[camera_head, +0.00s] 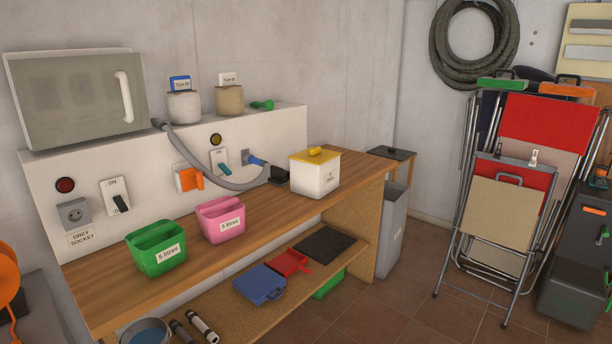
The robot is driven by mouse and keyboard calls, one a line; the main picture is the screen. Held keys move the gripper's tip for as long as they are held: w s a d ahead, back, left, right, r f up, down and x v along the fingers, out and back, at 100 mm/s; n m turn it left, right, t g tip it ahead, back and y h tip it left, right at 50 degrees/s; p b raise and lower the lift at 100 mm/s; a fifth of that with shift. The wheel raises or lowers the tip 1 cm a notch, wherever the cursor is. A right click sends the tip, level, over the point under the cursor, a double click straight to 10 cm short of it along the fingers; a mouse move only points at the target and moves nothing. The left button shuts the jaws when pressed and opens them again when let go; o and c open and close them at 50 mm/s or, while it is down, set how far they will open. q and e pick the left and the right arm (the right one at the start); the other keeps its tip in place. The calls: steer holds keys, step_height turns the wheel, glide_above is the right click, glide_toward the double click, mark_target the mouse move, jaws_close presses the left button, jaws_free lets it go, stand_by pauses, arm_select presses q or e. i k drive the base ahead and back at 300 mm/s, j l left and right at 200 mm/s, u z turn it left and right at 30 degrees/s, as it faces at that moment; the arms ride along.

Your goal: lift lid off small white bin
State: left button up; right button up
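The small white bin (314,180) stands upright near the right end of the wooden bench, with a small label on its front. Its yellow lid (302,157) sits on top and has a raised yellow handle (316,151). The lid appears closed on the bin. Neither of my grippers is in view, and nothing touches the bin's lid.
A pink bin (222,224) and a green bin (157,255) stand left on the bench (110,288). A grey hose (205,173) ends near a dark object left of the white bin. A tall grey bin (391,235) and folded chairs (505,210) stand right.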

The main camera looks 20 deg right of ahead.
mark_target(316, 156)
steer(key=l+u, duration=0.1)
steer(key=u, duration=0.35)
steer(key=i+l+u, duration=0.1)
steer(key=u, duration=0.35)
steer(key=l+u, duration=0.25)
steer(key=l, duration=0.4)
steer(key=l+u, duration=0.25)
steer(key=l, duration=0.45)
steer(key=l+u, duration=0.25)
steer(key=l, duration=0.45)
steer(key=k+l+u, duration=0.1)
steer(key=l+u, duration=0.15)
steer(key=l, duration=0.4)
